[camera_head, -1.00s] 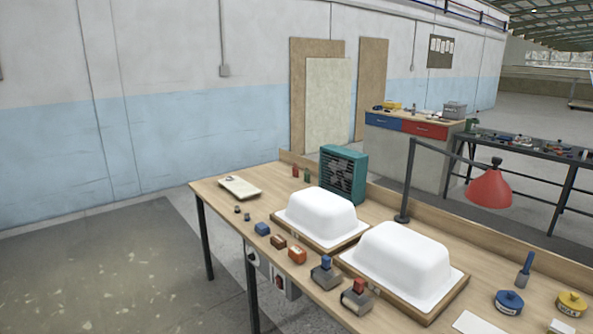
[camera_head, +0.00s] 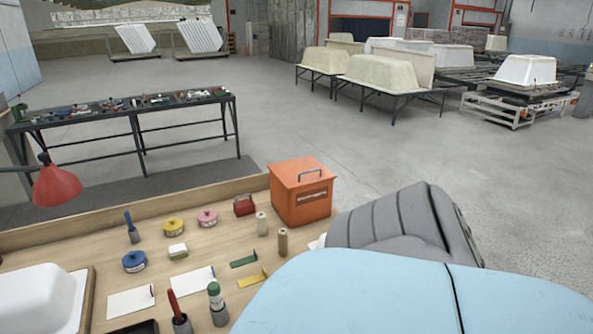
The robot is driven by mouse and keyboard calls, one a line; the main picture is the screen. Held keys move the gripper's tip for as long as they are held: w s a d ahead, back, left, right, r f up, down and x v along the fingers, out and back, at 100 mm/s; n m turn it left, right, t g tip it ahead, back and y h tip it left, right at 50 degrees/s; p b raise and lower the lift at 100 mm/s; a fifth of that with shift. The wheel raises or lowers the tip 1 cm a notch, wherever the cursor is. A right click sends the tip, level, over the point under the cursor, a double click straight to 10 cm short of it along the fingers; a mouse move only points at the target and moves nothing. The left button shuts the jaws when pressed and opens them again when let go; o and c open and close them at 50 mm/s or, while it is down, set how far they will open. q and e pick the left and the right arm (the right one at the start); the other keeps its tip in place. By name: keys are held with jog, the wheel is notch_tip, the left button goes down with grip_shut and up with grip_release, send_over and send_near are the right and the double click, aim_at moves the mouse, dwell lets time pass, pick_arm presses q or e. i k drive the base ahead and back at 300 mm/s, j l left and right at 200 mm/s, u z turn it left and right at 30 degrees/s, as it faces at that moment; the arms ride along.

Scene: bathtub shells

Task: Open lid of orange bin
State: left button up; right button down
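The orange bin (camera_head: 299,208) stands at the far right corner of the wooden workbench (camera_head: 200,199). Its orange lid (camera_head: 290,169) is on top and looks shut, with a dark metal handle (camera_head: 311,175) raised on it. The bin has a slot-like dark mark on its front. Neither gripper shows in the camera_head view.
Beside the bin stand a small red box (camera_head: 244,206) and two small cylinders. Pink, yellow and blue round tins sit farther left. A white tub shell (camera_head: 38,300) is at lower left. The bench's lower right is hidden. Open floor lies behind.

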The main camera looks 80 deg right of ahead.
aim_at(294, 173)
jog(key=z, duration=2.4)
jog(key=i+l, duration=0.45)
jog(key=i+l+u, duration=0.7)
jog(key=l, duration=0.15)
